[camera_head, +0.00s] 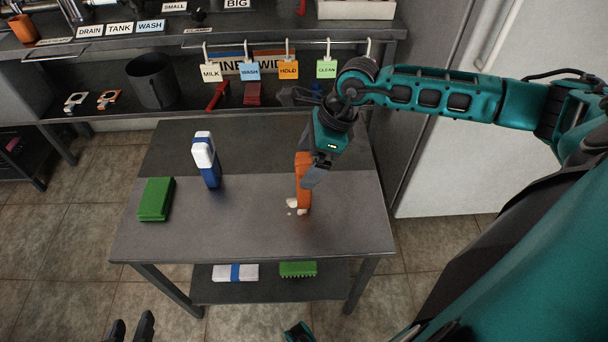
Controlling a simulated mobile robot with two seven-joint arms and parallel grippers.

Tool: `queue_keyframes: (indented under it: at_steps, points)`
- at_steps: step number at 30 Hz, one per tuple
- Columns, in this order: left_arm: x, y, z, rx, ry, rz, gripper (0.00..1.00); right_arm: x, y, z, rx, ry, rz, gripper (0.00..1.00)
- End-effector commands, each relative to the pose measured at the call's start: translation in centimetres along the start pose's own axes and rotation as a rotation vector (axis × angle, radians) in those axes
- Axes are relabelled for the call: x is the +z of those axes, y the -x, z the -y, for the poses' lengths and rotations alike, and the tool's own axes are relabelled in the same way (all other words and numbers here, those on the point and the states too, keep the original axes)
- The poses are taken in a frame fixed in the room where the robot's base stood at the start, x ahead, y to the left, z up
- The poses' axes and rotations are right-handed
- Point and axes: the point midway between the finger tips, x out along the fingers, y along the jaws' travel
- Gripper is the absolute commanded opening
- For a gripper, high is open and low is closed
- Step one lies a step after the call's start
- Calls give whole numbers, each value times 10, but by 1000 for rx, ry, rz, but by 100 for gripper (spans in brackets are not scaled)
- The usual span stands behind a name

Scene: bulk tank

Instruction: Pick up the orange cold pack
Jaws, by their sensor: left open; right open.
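The orange cold pack (304,196) appears as a narrow orange block on the grey table (240,235), right of its middle. My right gripper (308,178) comes down over it from the upper right. One grey finger crosses in front of the pack's right side; the other finger is mostly hidden. The gripper is open, and I cannot tell whether a finger touches the pack. My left gripper (133,328) shows only as two dark fingertips at the bottom edge. They are apart and empty, well away from the table top.
Small white bits (292,204) lie by the pack's foot. A white-and-blue bundle (235,272) and a green brush (298,269) lie on the lower shelf. The table's front middle is clear.

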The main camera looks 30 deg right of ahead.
Motion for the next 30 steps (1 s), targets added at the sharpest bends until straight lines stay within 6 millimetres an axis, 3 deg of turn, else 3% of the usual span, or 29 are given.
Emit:
queue_keyframes:
  at_steps: [6, 16, 30]
  points:
    - [7, -4, 1, -1, 0, 1, 43, 2, -34, 2, 2, -1, 1, 96]
    - [8, -4, 2, -2, -8, 3, 43, 2, -40, 2, 0, 0, 0, 96]
    - [8, -4, 4, -2, -12, 4, 43, 2, -40, 2, 1, -1, 1, 51]
